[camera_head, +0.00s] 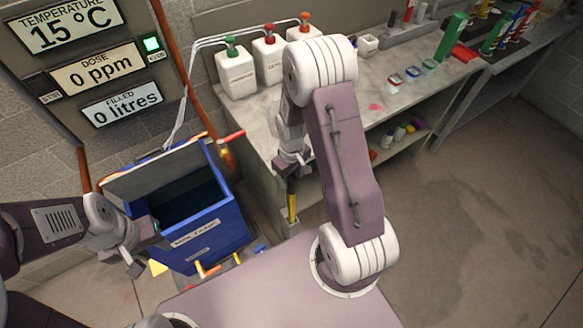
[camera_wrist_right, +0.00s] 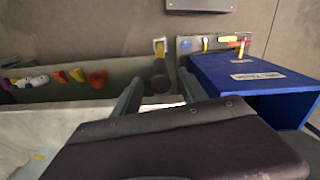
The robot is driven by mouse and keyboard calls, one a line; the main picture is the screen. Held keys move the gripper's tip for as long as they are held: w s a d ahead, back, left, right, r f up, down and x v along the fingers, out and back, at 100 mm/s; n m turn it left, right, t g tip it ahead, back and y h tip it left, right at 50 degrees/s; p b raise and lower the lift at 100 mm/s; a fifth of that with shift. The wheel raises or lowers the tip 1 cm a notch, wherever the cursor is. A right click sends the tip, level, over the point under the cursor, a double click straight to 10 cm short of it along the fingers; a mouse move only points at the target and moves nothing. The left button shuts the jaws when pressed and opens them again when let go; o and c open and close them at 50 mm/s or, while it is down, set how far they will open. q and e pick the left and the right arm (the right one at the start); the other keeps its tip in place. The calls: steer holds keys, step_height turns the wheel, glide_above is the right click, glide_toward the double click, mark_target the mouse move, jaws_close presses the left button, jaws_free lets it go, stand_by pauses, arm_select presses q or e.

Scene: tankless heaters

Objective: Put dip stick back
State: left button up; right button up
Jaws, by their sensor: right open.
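The dip stick (camera_head: 292,207) has a yellow lower part and a dark upper part. It stands upright in a small grey holder (camera_head: 290,225) at the end of the bench. My right gripper (camera_head: 291,163) is just above the stick's dark top. In the right wrist view its two fingers are apart, with a dark round knob (camera_wrist_right: 160,83) showing in the gap. The yellow part of the dip stick (camera_wrist_right: 160,46) shows beyond it. Nothing is gripped. My left gripper (camera_head: 142,240) is at the blue tank's left side; its fingers are too unclear to judge.
The blue tank (camera_head: 215,238) stands open, its grey lid (camera_head: 150,172) raised. A red-handled valve (camera_head: 228,138) is behind it. White bottles (camera_head: 236,75) with coloured caps and several small containers stand on the bench (camera_head: 350,95). The floor on the right is clear.

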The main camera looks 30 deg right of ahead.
step_height(320, 180, up, 8)
steer(key=shift+f, duration=0.25)
steer(key=s+a+r+m, duration=0.1)
steer(key=s+a+r, duration=0.1)
steer(key=s, duration=0.2)
steer(key=s+a+r+m+t, duration=0.1)
steer(key=s+a+r, duration=0.1)
steer(key=s, duration=0.2)
steer(key=shift+s+a+r+m, duration=0.2)
steer(key=shift+a+r+m, duration=0.15)
steer(key=shift+a+m, duration=0.05)
steer(key=shift+s, duration=0.15)
stand_by(0.4)
